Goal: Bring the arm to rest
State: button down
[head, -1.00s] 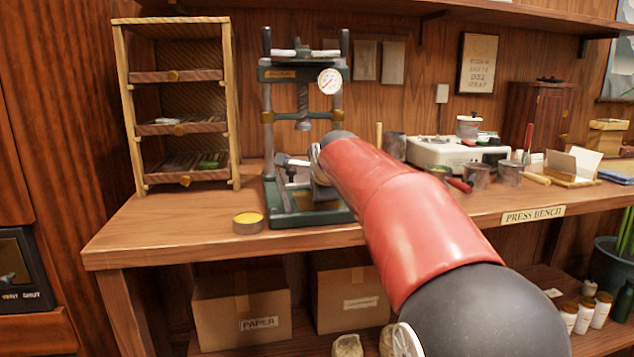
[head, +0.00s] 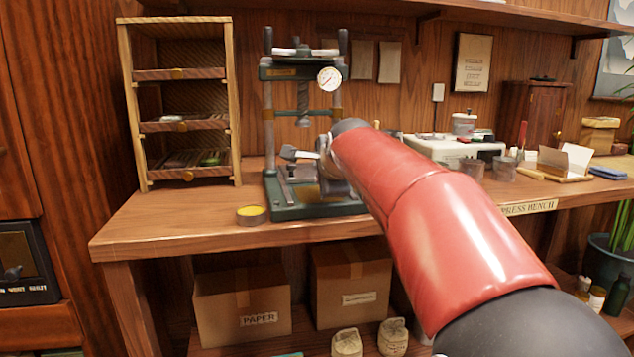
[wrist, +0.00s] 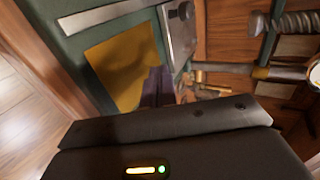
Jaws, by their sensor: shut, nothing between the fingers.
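My red and black arm reaches from the lower right of the head view to the front of the press (head: 303,115). Its wrist end covers part of the press's right side. In the wrist view my gripper (wrist: 158,88) shows as two dark fingers close together, shut and empty. They are over the press's green base, beside a yellow-brown plate (wrist: 120,68) and a metal block (wrist: 178,35). The press screw (wrist: 298,24) is at the upper right of that view. I cannot tell whether the fingers touch anything.
A wooden rack (head: 182,105) with several trays stands left of the press. A round yellow-topped tin (head: 251,215) sits near the front edge of the bench (head: 150,235). A white device (head: 455,150) and metal cups stand to the right. Cardboard boxes (head: 243,308) are underneath.

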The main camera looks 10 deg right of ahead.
jog(key=v, duration=0.7)
jog(key=s+a+f+n+g, duration=0.1)
jog(key=s+f+n+g, duration=0.5)
jog(key=s+f+n, duration=1.2)
jog(key=s+f, duration=0.9)
jog(key=s, duration=0.2)
jog(key=shift+s+a, duration=0.35)
jog(key=shift+s, duration=0.05)
